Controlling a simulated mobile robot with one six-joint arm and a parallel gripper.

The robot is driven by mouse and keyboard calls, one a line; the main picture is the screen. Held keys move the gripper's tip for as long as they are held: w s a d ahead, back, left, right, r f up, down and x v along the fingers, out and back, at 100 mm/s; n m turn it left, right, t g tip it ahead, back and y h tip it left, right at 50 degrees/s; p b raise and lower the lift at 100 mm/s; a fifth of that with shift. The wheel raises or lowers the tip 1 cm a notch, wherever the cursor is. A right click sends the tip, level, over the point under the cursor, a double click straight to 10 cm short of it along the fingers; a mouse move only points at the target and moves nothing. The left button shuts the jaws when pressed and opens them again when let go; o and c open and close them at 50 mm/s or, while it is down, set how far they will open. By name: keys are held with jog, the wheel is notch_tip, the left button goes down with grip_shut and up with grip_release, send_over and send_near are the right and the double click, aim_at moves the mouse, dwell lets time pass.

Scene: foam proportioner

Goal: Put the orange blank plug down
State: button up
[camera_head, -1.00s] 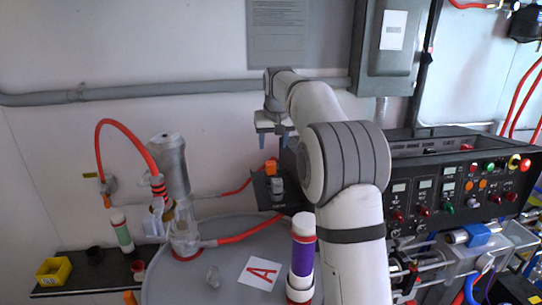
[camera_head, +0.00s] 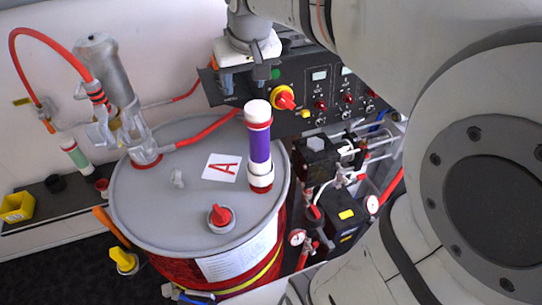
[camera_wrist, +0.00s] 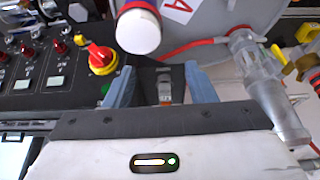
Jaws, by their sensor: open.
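My gripper (camera_head: 245,82) is over the small dark shelf at the left end of the control panel. It is open, with its two blue fingers apart in the wrist view (camera_wrist: 160,88). Between them stands a small grey piece (camera_wrist: 165,84) with orange at its near end (camera_wrist: 166,102). This may be the orange blank plug, but it is too small to be sure. A gap shows on both sides of it, so the fingers appear not to touch it. In the head view the fingers and wrist mostly hide it.
The control panel (camera_head: 312,88) with a red-yellow rotary switch (camera_head: 286,98) is right beside my gripper. A purple-banded tube (camera_head: 259,145) stands on the grey drum (camera_head: 150,205) in front. A clear pump fitting (camera_wrist: 262,80) and red hose (camera_wrist: 195,45) are close by.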

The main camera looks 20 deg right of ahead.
jog(key=s+f, duration=0.4)
jog(key=s, duration=0.4)
jog(key=s+f, duration=0.5)
jog(key=s, duration=0.3)
jog(key=shift+f, duration=0.15)
